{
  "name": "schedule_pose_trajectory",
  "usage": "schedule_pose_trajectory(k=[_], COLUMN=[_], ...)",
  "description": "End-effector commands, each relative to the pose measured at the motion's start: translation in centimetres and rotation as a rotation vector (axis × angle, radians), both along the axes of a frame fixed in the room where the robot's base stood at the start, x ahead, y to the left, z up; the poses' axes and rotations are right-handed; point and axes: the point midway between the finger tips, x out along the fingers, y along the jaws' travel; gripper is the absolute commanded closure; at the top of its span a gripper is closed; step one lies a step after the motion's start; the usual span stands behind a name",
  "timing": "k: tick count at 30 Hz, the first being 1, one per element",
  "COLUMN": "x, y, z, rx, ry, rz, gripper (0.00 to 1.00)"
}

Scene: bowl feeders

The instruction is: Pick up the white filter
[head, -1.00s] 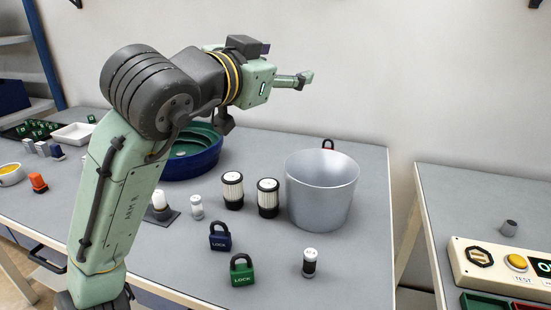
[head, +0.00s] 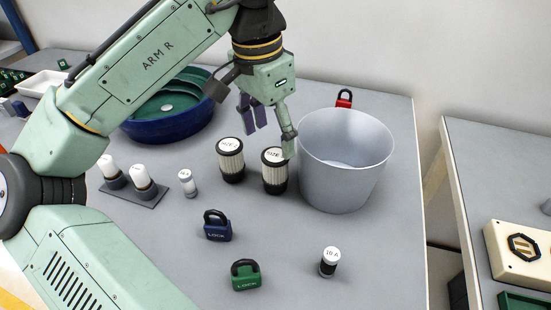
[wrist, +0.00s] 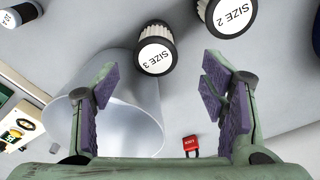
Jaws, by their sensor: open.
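Two pleated white filters with black ends and white round tops stand upright on the grey table. The one labelled SIZE 2 (head: 231,160) is on the left in the head view, and the SIZE 3 filter (head: 274,172) is right of it. In the wrist view the SIZE 3 filter (wrist: 155,50) is at top centre, just beyond the fingertips, and the SIZE 2 filter (wrist: 234,14) is at the top right. My gripper (head: 268,128) is open and empty, pointing down above and behind the filters. One finger overlaps the SIZE 3 filter's top edge in the head view.
A grey metal pot (head: 345,165) stands close right of the SIZE 3 filter. A red padlock (head: 344,98) is behind it. A blue bowl feeder (head: 170,128) is left. Blue (head: 217,226) and green (head: 246,275) padlocks and a small canister (head: 329,262) are in front.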

Motion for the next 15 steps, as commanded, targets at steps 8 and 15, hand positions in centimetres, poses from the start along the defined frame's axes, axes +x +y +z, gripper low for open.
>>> schedule_pose_trajectory(k=[8,15], x=[0.3,0.3], y=[-0.4,-0.8], z=[-3.7,-6.1], rx=[-0.001,0.001], ry=[-0.002,-0.001], rz=[0.000,0.000], gripper=[0.34,0.34])
